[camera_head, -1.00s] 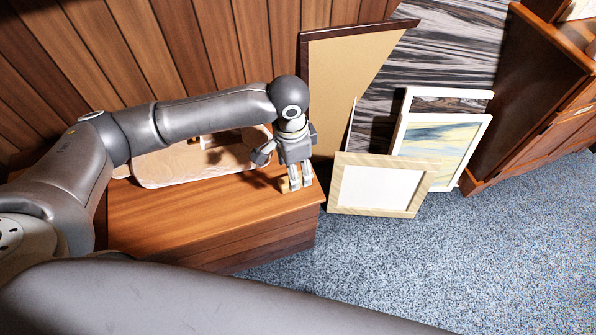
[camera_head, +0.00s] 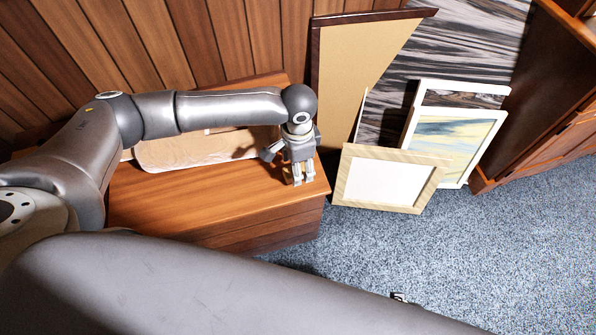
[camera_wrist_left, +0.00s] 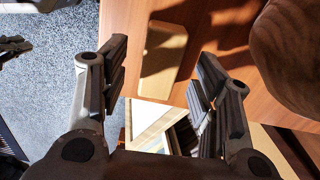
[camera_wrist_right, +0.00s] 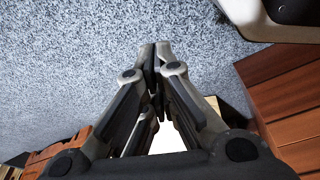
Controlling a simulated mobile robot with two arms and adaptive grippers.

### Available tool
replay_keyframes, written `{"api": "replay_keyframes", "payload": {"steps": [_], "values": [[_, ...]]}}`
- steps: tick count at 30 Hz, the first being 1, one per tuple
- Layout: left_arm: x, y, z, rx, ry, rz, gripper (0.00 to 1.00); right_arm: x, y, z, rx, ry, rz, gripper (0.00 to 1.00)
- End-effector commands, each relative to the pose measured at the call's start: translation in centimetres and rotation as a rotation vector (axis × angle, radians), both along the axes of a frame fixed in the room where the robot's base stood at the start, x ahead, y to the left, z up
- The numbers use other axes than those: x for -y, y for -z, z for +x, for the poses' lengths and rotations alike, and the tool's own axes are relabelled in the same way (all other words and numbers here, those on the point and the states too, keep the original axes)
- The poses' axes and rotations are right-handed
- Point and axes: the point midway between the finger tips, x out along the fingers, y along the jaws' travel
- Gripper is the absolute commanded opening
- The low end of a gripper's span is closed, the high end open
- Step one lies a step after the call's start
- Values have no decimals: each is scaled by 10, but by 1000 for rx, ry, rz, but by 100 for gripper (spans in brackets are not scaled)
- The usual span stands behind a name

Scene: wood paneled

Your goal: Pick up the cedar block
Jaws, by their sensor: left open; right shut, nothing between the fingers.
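The cedar block, a pale, flat, rounded-edge wooden piece (camera_wrist_left: 163,62), lies on the reddish-brown wooden chest top (camera_head: 190,215). In the left wrist view it lies ahead between the spread fingers, with shadow over part of it. My left gripper (camera_head: 304,182) is open over the right end of the chest top; its fingers also show in the left wrist view (camera_wrist_left: 158,75). I cannot tell whether they touch the block, and the gripper hides most of it in the head view. My right gripper (camera_wrist_right: 157,48) is shut and empty, above the blue-grey carpet.
Picture frames, including a light wood one (camera_head: 347,178) and a white one (camera_head: 485,150), lean right of the chest. A wooden cabinet (camera_head: 540,130) stands far right. Carpet (camera_head: 480,235) is open in front.

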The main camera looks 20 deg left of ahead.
Motion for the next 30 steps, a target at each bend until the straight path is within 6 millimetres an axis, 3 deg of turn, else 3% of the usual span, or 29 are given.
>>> {"api": "replay_keyframes", "payload": {"steps": [6, 14, 26, 30], "values": [[1, 20, 0, 1, 1, 0, 57, -1, -12, 10, 9, 2, 1, 0], [0, 22, 0, 1, 1, 0, 57, -1, -14, 10, 9, 2, 0, 0], [0, 21, 0, 1, 0, 0, 8, -1, -14, 11, 9, 2, 0, 0], [0, 21, 0, 1, 0, 0, 8, -1, -14, 11, 9, 2, 0, 0]]}}
